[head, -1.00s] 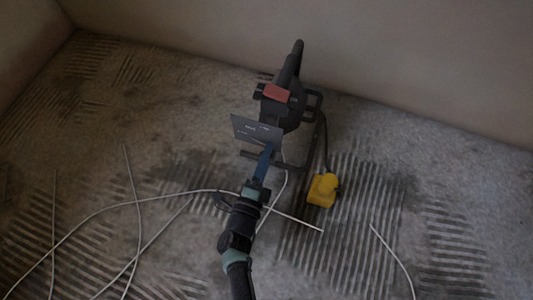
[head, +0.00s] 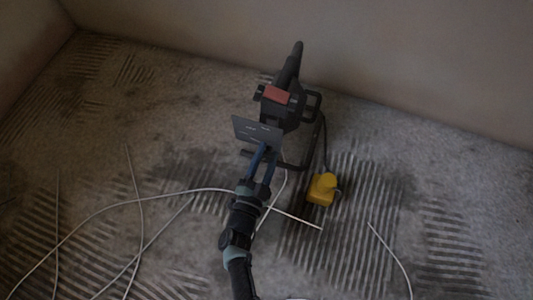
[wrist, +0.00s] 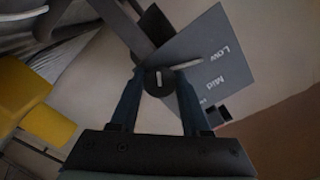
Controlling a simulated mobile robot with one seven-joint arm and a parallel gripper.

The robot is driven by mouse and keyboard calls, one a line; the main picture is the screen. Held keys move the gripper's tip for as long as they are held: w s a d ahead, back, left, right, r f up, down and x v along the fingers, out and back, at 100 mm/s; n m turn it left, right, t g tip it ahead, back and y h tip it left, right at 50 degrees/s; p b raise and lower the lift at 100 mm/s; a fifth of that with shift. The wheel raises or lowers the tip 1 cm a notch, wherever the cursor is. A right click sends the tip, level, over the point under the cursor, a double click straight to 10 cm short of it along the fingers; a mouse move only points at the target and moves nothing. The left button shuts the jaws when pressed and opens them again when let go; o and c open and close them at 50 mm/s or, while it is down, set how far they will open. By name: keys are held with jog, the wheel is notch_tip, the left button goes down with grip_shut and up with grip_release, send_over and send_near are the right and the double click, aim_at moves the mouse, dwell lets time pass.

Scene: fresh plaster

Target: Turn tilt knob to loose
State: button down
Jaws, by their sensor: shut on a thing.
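A dark round knob (wrist: 158,82) with a short white mark shows in the wrist view. A light pointer beside it reaches toward a grey plate (wrist: 205,55) lettered "Low" and "Mid"; a further label is partly hidden, and I cannot read "loose" anywhere. My gripper (wrist: 159,76) has one blue finger on each side of the knob and is shut on it. In the head view, my gripper (head: 268,150) is at the lower edge of the plate (head: 257,131), which hides the knob. The plate sits on a black device (head: 290,72) with a red part (head: 276,94).
The device stands on a black tube frame (head: 313,105) near the back wall (head: 400,60). A yellow box (head: 321,190) on a dark cable lies right of my gripper. Thin white cables (head: 140,203) cross the ridged floor. The floor at far left and right is mostly clear.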

jog(key=shift+n, duration=0.4)
jog(key=shift+c, duration=1.9)
grip_release()
jog(key=shift+s, duration=0.1)
jog(key=p+v, duration=0.4)
jog(key=v, duration=0.8)
jog(key=shift+s, duration=0.35)
jog(key=shift+a, duration=0.15)
